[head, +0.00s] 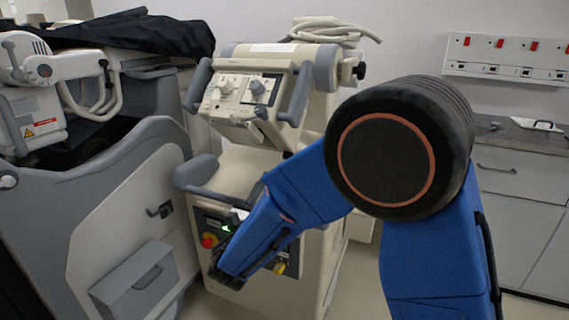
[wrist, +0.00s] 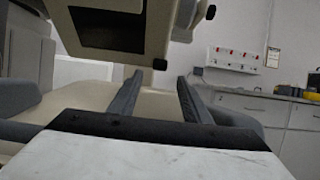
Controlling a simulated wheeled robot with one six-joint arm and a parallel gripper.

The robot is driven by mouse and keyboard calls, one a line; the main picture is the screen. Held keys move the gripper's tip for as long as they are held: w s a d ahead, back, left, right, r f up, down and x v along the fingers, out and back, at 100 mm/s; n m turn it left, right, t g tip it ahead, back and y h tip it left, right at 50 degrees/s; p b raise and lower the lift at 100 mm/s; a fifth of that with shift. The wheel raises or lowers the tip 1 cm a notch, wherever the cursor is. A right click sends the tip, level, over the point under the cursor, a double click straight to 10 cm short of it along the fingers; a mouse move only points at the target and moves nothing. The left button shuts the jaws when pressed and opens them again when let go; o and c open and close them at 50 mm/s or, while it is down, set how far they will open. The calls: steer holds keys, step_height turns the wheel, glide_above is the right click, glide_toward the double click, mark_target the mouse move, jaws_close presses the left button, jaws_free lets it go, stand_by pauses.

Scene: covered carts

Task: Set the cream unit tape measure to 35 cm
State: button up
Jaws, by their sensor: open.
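The cream unit (head: 318,238) stands in the middle of the head view, with a tilted control panel (head: 240,92) of knobs on top and a grey handle at its front. I cannot make out a tape measure or any scale reading on it. In the wrist view the two grey fingers of my gripper (wrist: 160,77) are apart with nothing between them. They point across the unit's cream top (wrist: 158,103), below the overhanging panel housing (wrist: 108,25). In the head view my blue arm crosses the unit's lower front and mostly hides the gripper.
A red button (head: 208,240) and a yellow part (head: 280,268) are on the unit's lower front. A grey cart (head: 110,190) under black cloth (head: 120,35) stands close on the left. Grey drawers (head: 515,190) line the right wall. Coiled cable (head: 325,30) lies on the unit's top.

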steer(key=x, duration=0.8)
steer(key=shift+w, duration=0.15)
steer(key=shift+d+r, duration=0.1)
